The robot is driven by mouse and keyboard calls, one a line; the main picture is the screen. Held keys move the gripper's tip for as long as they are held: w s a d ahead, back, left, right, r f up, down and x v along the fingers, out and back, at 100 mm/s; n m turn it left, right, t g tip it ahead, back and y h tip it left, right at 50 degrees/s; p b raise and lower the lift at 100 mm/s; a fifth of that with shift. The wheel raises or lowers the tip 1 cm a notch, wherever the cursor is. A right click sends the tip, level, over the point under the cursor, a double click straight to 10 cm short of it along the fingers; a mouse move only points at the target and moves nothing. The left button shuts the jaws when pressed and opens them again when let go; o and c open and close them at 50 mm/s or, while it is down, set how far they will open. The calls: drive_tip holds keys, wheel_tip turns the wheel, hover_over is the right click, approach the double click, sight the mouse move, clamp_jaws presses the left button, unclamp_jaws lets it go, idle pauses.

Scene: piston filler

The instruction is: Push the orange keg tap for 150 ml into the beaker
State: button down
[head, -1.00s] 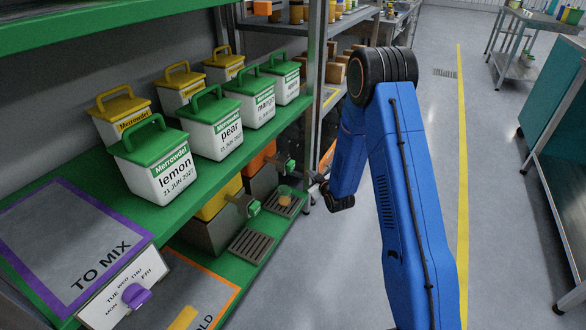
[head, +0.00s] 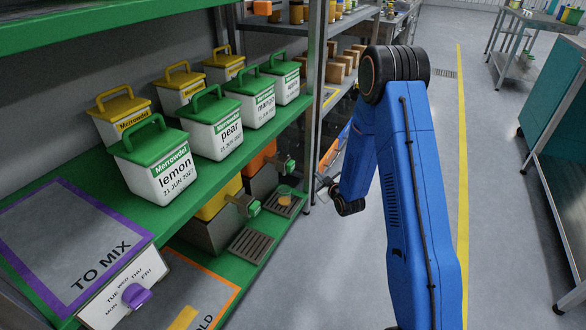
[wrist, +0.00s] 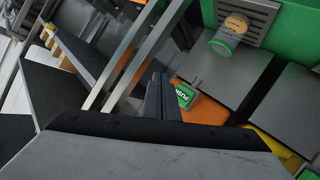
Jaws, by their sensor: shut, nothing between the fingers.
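The orange keg (head: 262,158) stands on the lower green shelf, with its green-ended tap (head: 290,165) pointing out to the right. The tap's green PUSH face (wrist: 185,97) shows in the wrist view, just right of my fingers. The clear beaker (head: 285,195) stands on the drip tray below the tap and holds some orange liquid. The beaker also shows in the wrist view (wrist: 222,42). My gripper (head: 320,181) is shut and empty, out to the right of the tap and apart from it in the head view. Its closed fingers (wrist: 160,82) point past the tap's face.
A yellow keg (head: 222,198) with its own green tap (head: 254,208) stands nearer, over an empty drip tray (head: 250,245). White tubs with green or yellow lids line the shelf above. A metal shelf post (head: 314,110) rises behind. The floor aisle to the right is clear.

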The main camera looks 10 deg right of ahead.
sight(294, 166)
drive_tip(key=w+a, duration=0.5)
drive_tip(key=a, duration=0.2)
idle(0.4)
drive_tip(key=shift+w+a, duration=0.2)
idle(1.9)
drive_tip(key=shift+w+a, duration=0.1)
drive_tip(key=shift+a, duration=0.05)
drive_tip(key=shift+w+a, duration=0.45)
drive_tip(key=shift+a, duration=0.15)
idle(1.2)
drive_tip(key=shift+s+d, duration=0.1)
drive_tip(key=shift+d, duration=0.05)
drive_tip(key=shift+s+d, duration=0.55)
drive_tip(key=shift+d, duration=0.2)
drive_tip(key=shift+d, duration=0.1)
drive_tip(key=shift+s+d, duration=0.75)
drive_tip(key=shift+d, duration=0.25)
drive_tip(key=shift+s+d, duration=0.75)
drive_tip(key=shift+d, duration=0.2)
